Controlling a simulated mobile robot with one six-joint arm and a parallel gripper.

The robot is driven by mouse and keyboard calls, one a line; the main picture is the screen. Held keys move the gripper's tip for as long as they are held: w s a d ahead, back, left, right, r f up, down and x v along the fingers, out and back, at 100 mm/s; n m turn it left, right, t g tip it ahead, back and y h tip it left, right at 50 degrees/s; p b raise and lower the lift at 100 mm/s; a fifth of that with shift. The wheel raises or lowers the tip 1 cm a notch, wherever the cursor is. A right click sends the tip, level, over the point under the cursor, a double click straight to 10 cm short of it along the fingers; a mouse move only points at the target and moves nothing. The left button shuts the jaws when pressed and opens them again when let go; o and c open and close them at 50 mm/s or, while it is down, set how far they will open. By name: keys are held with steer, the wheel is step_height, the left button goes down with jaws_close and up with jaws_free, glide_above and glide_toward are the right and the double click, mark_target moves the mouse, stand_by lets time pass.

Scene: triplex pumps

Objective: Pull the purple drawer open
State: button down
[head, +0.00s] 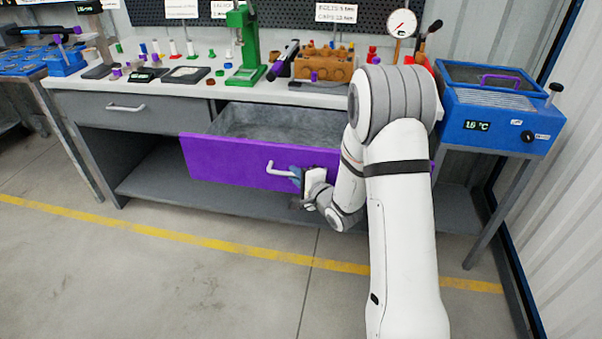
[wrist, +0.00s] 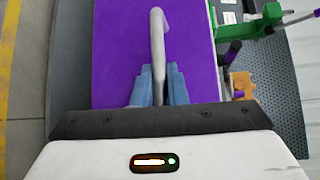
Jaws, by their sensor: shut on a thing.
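The purple drawer (head: 228,160) stands pulled out from under the workbench in the head view, and its grey inside shows empty where visible. Its purple front also fills the middle of the wrist view (wrist: 120,60). The light grey bar handle (head: 281,171) sits on the front; in the wrist view the handle (wrist: 158,40) runs down between the blue fingers. My gripper (head: 297,176) is at the right end of the handle, shut on it; it also shows in the wrist view (wrist: 158,85). My arm hides the right part of the drawer.
A closed grey drawer (head: 125,110) is to the left, above a low shelf (head: 160,185). The benchtop holds a green press (head: 245,50), a brown block (head: 323,66) and small parts. A blue bath (head: 490,110) stands right. The floor in front is clear.

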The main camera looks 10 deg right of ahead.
steer(key=shift+a, duration=0.25)
steer(key=c, duration=1.7)
jaws_free()
steer(key=shift+o, duration=1.2)
steer(key=shift+d, duration=0.1)
steer(key=v, duration=0.7)
steer(key=shift+s+d, duration=0.25)
steer(key=shift+s, duration=0.1)
